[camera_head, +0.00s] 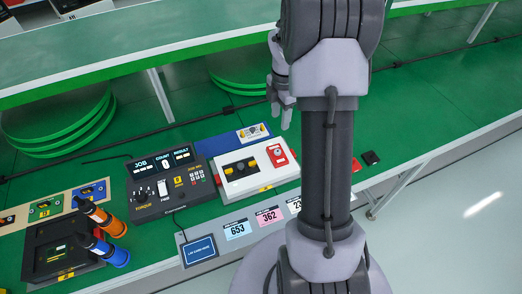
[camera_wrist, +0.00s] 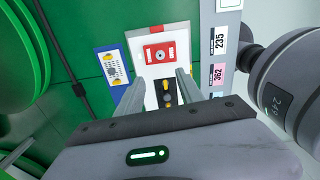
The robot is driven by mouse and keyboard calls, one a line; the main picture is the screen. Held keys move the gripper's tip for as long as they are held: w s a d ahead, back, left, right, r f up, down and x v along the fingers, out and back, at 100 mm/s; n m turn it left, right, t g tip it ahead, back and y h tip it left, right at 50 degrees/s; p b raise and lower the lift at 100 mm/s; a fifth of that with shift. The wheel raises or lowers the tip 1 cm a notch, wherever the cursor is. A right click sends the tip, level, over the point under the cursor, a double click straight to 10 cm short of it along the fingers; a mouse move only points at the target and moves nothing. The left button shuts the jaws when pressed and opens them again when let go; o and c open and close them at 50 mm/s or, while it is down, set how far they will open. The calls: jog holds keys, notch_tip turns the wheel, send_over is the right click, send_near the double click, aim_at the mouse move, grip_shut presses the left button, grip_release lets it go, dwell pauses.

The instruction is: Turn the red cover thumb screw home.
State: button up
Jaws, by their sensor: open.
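The white unit (camera_head: 232,187) lies on the green bench and has a red cover (camera_head: 283,161) at its right end. In the wrist view the red cover (camera_wrist: 148,48) lies beyond my fingertips. A small dark round thumb screw (camera_wrist: 160,54) sits at its middle, with pale marks on both sides. I cannot tell how deep the screw sits. My gripper (camera_head: 281,116) hangs above the bench, behind the unit in the head view. In the wrist view my gripper (camera_wrist: 160,76) is open and empty, its fingers apart and not touching the cover.
A black control panel (camera_head: 145,207) stands left of the unit, and a dark station with orange and blue-handled tools (camera_head: 100,220) is farther left. A blue plate with a white card (camera_head: 252,132) lies behind. Numbered cards (camera_head: 268,216) line the front edge.

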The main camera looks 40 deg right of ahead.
aim_at(278, 151)
notch_tip(278, 151, down, 17)
jog(key=b, duration=0.5)
jog(key=shift+d+r, duration=0.1)
jog(key=shift+r, duration=0.1)
grip_shut()
